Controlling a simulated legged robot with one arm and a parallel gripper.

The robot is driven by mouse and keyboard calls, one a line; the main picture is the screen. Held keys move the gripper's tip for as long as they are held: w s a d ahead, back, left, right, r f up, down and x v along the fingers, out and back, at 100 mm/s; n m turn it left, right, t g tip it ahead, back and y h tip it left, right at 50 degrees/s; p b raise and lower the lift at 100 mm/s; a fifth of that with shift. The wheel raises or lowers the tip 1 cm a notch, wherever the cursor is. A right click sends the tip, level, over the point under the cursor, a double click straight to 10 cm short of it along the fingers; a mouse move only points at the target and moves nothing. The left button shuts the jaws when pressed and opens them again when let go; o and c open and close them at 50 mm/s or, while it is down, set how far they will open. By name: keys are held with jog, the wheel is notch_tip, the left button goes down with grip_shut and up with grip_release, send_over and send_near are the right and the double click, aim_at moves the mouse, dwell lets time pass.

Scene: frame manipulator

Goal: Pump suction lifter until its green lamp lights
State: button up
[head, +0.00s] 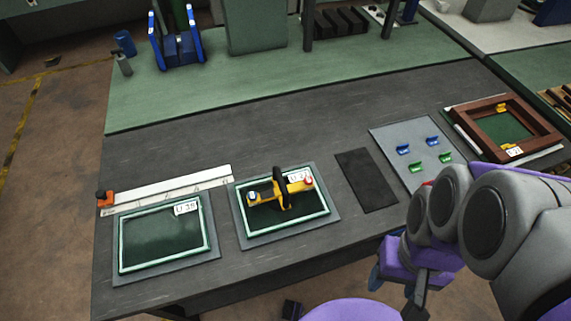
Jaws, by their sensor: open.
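The suction lifter (281,187) is a yellow bar with a black arched handle. It sits on the dark glass of the right-hand green-rimmed pane (258,219) on the bench. Its left end has a blue part, and its right end has a red and white part. I cannot make out a lit green lamp on it. My arm is at the lower right, and my gripper (393,272) hangs low near the bench's front edge, right of the lifter and well apart from it. The gripper is small and partly hidden by my arm.
A second framed pane (160,238) lies to the left, with a white ruler (170,189) and orange end block behind it. A black mat (366,180), a grey board (412,154) with coloured clips and a brown wooden frame (507,128) lie to the right.

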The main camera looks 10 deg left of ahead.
jog(key=shift+c, duration=0.2)
jog(key=shift+w+a+r, duration=0.1)
jog(key=shift+w, duration=0.15)
jog(key=shift+c, duration=1.4)
jog(key=shift+n, duration=0.9)
jog(key=w+a, duration=0.1)
jog(key=w, duration=0.2)
jog(key=w+a+r+p, duration=0.1)
jog(key=w+a, duration=0.1)
jog(key=w, duration=0.1)
jog(key=w+a+p, duration=0.1)
jog(key=w, duration=0.2)
jog(key=shift+w+a+r, duration=0.1)
jog(key=shift+a+r, duration=0.15)
jog(key=shift+r, duration=0.1)
grip_shut()
jog(key=w+a+n+t+p, duration=0.1)
jog(key=w+a+n+p, duration=0.15)
jog(key=w+a, duration=0.65)
jog(key=w+a+f+n+p, duration=0.1)
jog(key=a+f, duration=0.3)
jog(key=a, duration=0.6)
jog(key=w+a+f+n+p, duration=0.1)
jog(key=w+a+f+p, duration=0.1)
jog(key=a, duration=0.9)
jog(key=shift+w+a+f+t, duration=0.25)
jog(key=shift+f+t, duration=0.15)
jog(key=shift+f, duration=0.45)
jog(key=shift+d, duration=0.15)
